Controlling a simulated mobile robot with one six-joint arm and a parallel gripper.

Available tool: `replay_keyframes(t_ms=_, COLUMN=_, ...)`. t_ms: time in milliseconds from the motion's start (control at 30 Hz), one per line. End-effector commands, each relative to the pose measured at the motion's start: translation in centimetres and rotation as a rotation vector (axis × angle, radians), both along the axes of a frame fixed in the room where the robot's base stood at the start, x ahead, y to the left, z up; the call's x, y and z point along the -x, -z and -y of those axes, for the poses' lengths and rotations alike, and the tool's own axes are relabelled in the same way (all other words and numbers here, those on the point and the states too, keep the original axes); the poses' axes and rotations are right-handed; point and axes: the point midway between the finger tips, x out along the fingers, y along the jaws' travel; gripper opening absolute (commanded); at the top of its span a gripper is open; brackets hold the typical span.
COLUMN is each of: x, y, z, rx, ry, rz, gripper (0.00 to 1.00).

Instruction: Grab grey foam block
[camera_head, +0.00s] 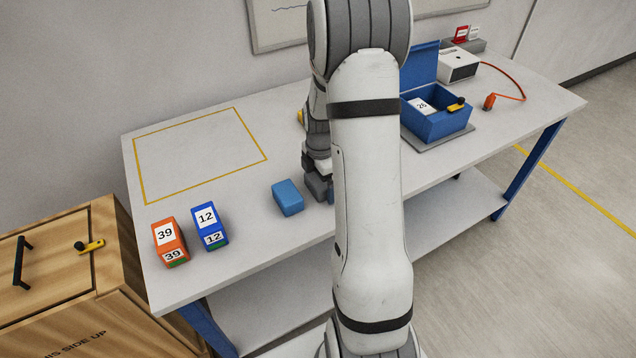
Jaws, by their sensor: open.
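My gripper (318,170) is low over the table, partly hidden behind my own arm. Its jaws are open. A small grey block shape (315,187) shows right at the jaws, near the table top. It looks like the grey foam block, but I cannot tell for sure where finger ends and block begins, or whether they touch. A light blue block (288,197) lies just left of the gripper, apart from it. A bit of another blue thing (331,197) shows beside the grey shape, mostly hidden by my arm.
An orange box marked 39 (168,243) and a blue box marked 12 (209,227) stand at the table's (235,258) front left. A yellow outlined area (200,155) behind them is empty. An open blue box (435,122) stands right of my arm. A wooden crate (75,325) stands left.

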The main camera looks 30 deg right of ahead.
Motion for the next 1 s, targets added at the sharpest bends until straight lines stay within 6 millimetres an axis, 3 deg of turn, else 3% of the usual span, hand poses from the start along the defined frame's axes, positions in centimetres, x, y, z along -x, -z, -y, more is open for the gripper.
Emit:
replay_keyframes(t_ms=267, x=0.00, y=0.42, z=0.03, rx=0.001, ry=0.001, rz=0.002, gripper=1.00)
replay_keyframes(t_ms=800, x=0.01, y=0.39, z=0.08, rx=0.000, ry=0.002, rz=0.001, gripper=0.57)
replay_keyframes(t_ms=1000, x=0.01, y=0.37, z=0.09, rx=0.001, ry=0.003, rz=0.001, gripper=0.55)
